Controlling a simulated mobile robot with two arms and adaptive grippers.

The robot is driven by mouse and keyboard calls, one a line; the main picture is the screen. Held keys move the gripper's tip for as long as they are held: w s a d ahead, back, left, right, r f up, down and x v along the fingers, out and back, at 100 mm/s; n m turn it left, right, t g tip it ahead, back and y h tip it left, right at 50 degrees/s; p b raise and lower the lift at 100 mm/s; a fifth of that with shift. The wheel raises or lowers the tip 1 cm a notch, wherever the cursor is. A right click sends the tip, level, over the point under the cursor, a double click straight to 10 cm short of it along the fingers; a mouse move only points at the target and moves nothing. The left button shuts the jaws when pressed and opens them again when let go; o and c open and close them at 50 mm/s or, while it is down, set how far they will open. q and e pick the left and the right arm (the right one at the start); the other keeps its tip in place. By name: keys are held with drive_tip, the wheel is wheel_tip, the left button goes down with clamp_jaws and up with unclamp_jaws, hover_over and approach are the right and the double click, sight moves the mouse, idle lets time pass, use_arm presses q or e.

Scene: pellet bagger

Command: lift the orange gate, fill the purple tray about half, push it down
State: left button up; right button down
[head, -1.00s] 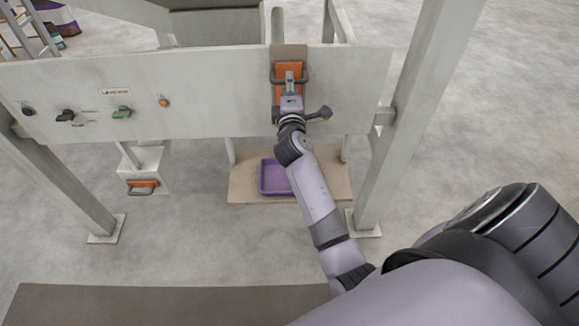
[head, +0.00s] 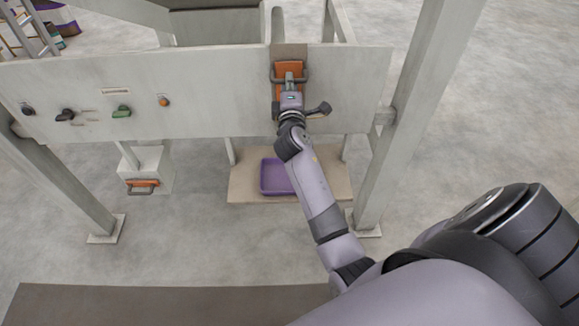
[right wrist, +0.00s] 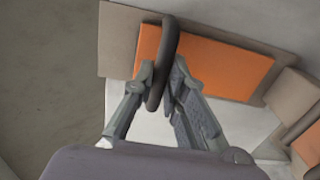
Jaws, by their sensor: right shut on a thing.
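The orange gate (head: 288,68) is an upright plate with a dark loop handle (right wrist: 168,55), set in the grey panel. My right gripper (head: 290,77) is at the gate, its fingers closed around the handle; in the right wrist view the fingertips (right wrist: 162,88) pinch the dark bar. The purple tray (head: 274,177) rests on a tan board below the panel, under the gate. My right forearm hides the tray's right side. No pellets show in its visible part. My left gripper is out of view.
The grey panel (head: 210,95) carries a green switch (head: 121,111), dark knobs and an orange button (head: 164,101). Grey posts stand at both sides. The floor between box and tan board (head: 240,192) is clear.

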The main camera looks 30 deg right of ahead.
drive_tip(key=shift+r, duration=0.1)
wheel_tip(320, 180, up, 5)
drive_tip(key=p, duration=0.4)
idle(0.5)
drive_tip(key=shift+f, duration=0.2)
idle(6.5)
